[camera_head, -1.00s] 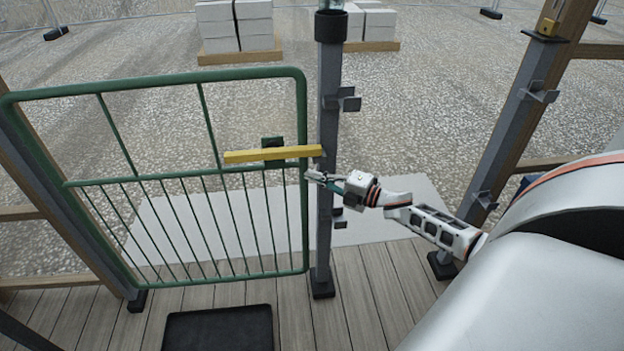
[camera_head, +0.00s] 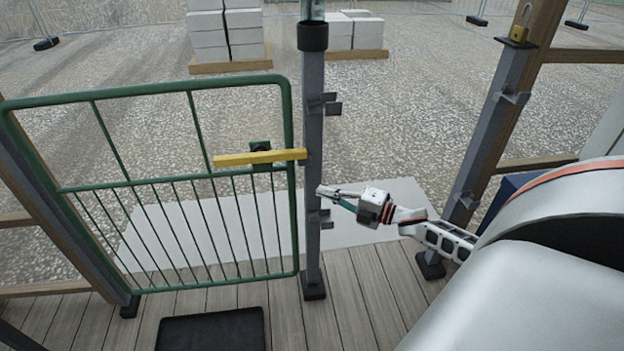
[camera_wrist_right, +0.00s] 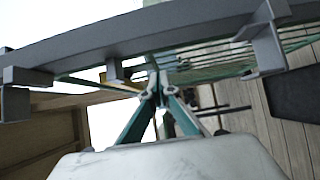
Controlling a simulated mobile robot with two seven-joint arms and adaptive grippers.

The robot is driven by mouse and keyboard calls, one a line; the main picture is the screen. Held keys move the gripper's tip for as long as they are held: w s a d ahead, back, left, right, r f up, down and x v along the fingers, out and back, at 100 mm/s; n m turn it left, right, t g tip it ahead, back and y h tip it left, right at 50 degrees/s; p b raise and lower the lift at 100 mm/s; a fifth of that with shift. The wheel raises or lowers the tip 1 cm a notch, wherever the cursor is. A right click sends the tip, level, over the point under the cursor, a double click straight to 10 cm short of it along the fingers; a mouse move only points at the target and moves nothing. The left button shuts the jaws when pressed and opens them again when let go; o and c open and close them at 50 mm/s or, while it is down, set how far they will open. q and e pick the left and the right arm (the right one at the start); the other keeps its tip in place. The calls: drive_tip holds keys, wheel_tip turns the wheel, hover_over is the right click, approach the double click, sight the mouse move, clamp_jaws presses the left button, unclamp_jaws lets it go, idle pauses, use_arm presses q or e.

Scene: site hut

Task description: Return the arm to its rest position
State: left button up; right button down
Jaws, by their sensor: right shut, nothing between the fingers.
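My right gripper (camera_head: 322,191) is shut and empty, beside the grey post in the middle of the head view. My right arm (camera_head: 405,218) reaches in from the right to it. In the right wrist view the closed fingers (camera_wrist_right: 158,82) point toward the grey post (camera_wrist_right: 150,32), which crosses the picture close in front of them. In the head view it is too close to tell whether the fingertips touch the post (camera_head: 313,120). My left gripper is not in view.
A green barred gate (camera_head: 150,187) stands left of the post, with a yellow bar (camera_head: 240,158) across its latch side reaching the post. Metal brackets (camera_head: 331,107) stick out from the post. A second post (camera_head: 490,120) stands right. A black mat (camera_head: 212,333) lies on the boards.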

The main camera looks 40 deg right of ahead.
drive_tip(key=v, duration=0.3)
drive_tip(key=shift+s+d, duration=0.15)
drive_tip(key=shift+s, duration=0.1)
